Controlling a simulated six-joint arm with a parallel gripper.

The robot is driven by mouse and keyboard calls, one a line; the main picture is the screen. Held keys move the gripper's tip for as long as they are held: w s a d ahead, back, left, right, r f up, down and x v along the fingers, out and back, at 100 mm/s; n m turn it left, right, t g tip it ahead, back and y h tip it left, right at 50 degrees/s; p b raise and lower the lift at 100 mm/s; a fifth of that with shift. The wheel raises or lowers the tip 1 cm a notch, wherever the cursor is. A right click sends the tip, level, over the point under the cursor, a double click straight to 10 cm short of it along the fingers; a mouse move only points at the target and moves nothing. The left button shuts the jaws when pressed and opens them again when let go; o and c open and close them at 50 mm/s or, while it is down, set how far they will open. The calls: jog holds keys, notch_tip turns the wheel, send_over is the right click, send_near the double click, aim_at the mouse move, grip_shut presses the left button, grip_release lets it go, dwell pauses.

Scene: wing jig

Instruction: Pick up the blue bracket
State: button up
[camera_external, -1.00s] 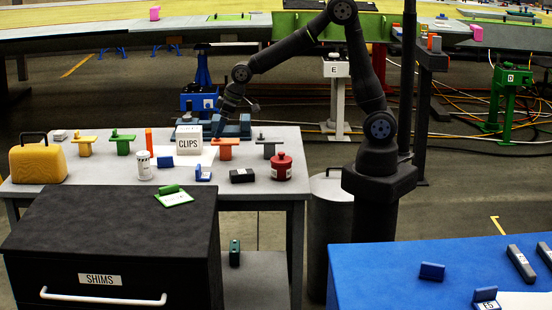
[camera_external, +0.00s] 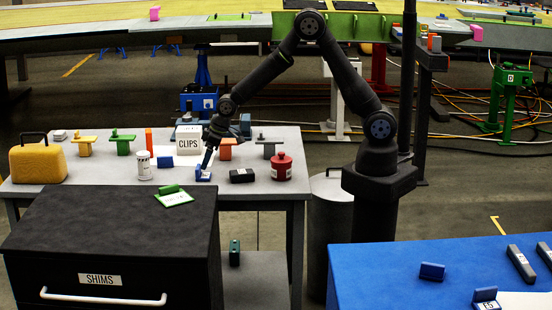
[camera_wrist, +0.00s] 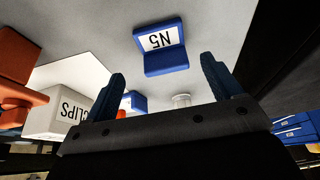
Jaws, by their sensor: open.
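A small blue bracket (camera_external: 203,176) with a white label lies on the grey table, right of centre. In the wrist view the blue bracket (camera_wrist: 163,62) shows upside down, with "N5" on its label. My gripper (camera_external: 208,163) points down just above it in the external view. In the wrist view my gripper (camera_wrist: 161,70) has its two fingers wide apart and nothing between them; the bracket lies just beyond the fingertips. I see no contact. A second blue bracket (camera_external: 165,161) lies further left, and shows in the wrist view (camera_wrist: 133,101) behind the fingers.
A white CLIPS box (camera_external: 188,140) stands behind the bracket, and an orange bracket (camera_external: 226,152) is behind to the right. A black block (camera_external: 242,175) and a red canister (camera_external: 281,167) are to the right. A white bottle (camera_external: 144,166) stands left.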

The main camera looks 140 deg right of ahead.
aim_at(200, 174)
jog(key=shift+a+x, duration=0.2)
jog(key=shift+x, duration=2.4)
jog(key=shift+w, duration=0.2)
jog(key=c, duration=1.1)
jog(key=shift+r, duration=0.1)
